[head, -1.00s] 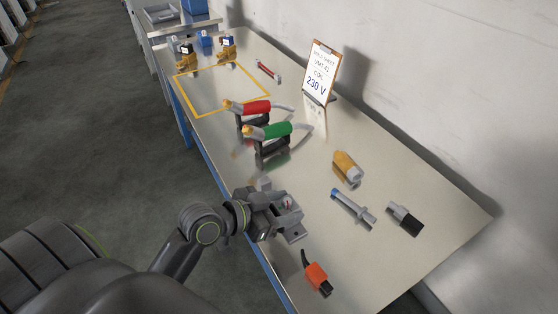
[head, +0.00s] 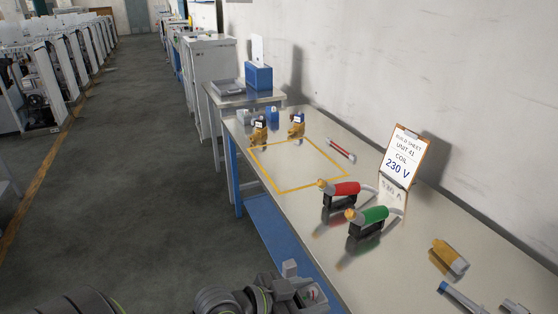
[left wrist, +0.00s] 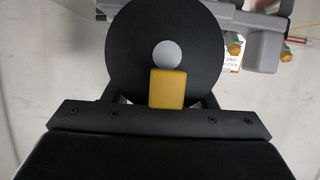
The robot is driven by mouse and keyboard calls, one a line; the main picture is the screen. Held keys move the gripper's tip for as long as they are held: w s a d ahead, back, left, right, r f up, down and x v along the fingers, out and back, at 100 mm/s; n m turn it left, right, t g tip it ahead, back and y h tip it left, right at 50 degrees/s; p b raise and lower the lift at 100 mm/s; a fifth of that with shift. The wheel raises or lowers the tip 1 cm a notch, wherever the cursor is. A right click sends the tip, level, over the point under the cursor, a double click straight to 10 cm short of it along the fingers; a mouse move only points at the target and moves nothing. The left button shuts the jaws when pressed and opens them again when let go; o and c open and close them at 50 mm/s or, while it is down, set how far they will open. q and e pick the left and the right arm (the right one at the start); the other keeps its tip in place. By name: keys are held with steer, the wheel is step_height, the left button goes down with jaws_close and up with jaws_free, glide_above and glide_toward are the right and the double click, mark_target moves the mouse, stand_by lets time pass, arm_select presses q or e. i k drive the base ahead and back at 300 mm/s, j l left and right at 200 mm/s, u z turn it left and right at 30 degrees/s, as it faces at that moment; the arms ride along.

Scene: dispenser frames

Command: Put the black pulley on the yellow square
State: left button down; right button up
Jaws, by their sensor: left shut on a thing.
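The yellow square (head: 262,174) is a yellow outline on the metal bench in the head view. My left gripper (head: 306,294) is low in the head view, by the bench's near edge and well short of the square. In the left wrist view a black disc with a grey centre, the black pulley (left wrist: 130,55), is in the shut left gripper and hides most of its fingers. A yellow block (left wrist: 167,88) shows in front of the disc. My right gripper is out of view.
A build sheet (head: 405,158) stands behind. A red-and-black piece (head: 341,150) lies right of the square. A yellow part (head: 449,257) lies nearer.

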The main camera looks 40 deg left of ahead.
mark_target(294, 165)
steer(key=i+j, duration=0.15)
steer(key=j, duration=0.3)
steer(key=i+j+z, duration=0.1)
steer(key=j, duration=0.3)
steer(key=i+j, duration=0.1)
steer(key=j, duration=0.35)
steer(key=i+j, duration=0.15)
steer(key=j, duration=0.3)
steer(key=i+j, duration=0.3)
steer(key=i+j+z, duration=0.1)
steer(key=i+j, duration=0.25)
steer(key=j, duration=0.15)
steer(key=i+j+z, duration=0.1)
steer(key=i+j, duration=0.2)
steer(key=j, duration=0.15)
